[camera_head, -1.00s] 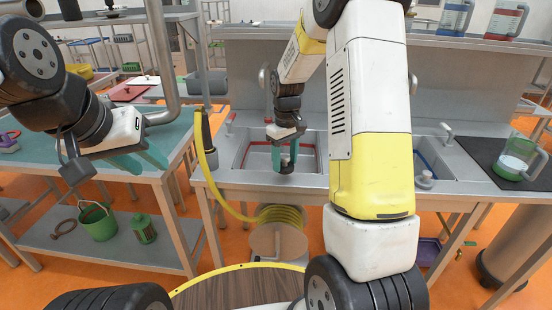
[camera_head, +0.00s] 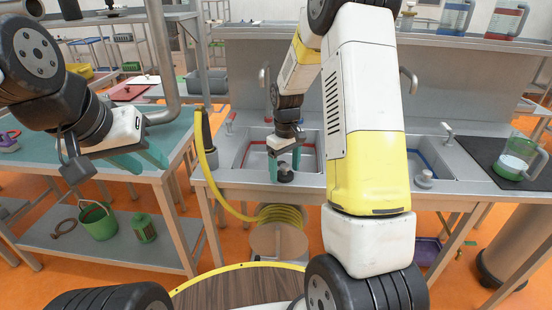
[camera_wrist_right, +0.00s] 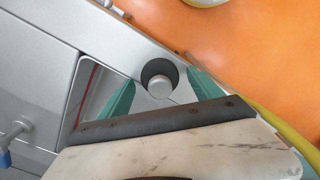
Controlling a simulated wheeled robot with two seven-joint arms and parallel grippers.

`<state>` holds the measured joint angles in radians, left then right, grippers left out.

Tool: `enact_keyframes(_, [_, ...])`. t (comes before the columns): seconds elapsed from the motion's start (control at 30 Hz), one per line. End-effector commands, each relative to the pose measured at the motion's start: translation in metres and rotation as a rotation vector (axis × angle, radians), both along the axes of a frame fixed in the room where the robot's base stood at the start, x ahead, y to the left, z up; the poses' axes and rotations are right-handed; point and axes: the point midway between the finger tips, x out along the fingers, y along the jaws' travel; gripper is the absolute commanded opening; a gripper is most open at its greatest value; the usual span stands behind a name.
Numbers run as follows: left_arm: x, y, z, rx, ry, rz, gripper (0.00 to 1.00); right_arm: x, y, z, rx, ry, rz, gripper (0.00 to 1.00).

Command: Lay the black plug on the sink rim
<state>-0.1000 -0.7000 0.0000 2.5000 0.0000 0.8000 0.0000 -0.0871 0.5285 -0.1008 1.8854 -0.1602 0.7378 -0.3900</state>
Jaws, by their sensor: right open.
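The black plug (camera_wrist_right: 150,70), a dark disc with a grey knob, rests on the steel front rim of the left sink (camera_head: 245,155). It also shows in the head view (camera_head: 285,177). My right gripper (camera_head: 284,164) is open above it, with one teal finger on each side and a gap to the plug. The right wrist view shows the plug between the spread fingers (camera_wrist_right: 162,92). My left gripper (camera_head: 141,163) is open and empty over the teal table at the left.
A second sink with a blue edge (camera_head: 424,160) is at the right, with a grey round piece (camera_head: 424,180) on its front rim. A jug (camera_head: 515,160) stands on a black mat. A yellow hose (camera_head: 220,195) hangs left of the sinks.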

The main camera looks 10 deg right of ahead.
Motion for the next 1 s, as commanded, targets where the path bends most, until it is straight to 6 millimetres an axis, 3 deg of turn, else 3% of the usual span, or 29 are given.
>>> enact_keyframes(0.17, [0.000, 0.000, 0.000, 0.000, 0.000, 0.000, 0.36, 0.001, 0.000, 0.018, 0.000, -0.004, 0.000, 0.74])
enact_keyframes(0.53, [0.000, 0.000, 0.000, 0.000, 0.000, 0.000, 0.36, 0.001, 0.000, 0.095, 0.001, -0.005, 0.000, 0.74])
enact_keyframes(0.77, [0.000, 0.000, 0.000, 0.000, 0.000, 0.000, 0.36, 0.000, 0.000, 0.121, 0.001, -0.004, 0.000, 0.74])
enact_keyframes(0.87, [0.000, 0.000, 0.000, 0.000, 0.000, 0.000, 0.36, -0.006, 0.000, 0.133, 0.009, -0.020, -0.014, 0.74])
enact_keyframes(1.0, [0.000, 0.000, 0.000, 0.000, 0.000, 0.000, 0.36, -0.036, 0.001, 0.167, 0.045, -0.090, -0.074, 0.74])
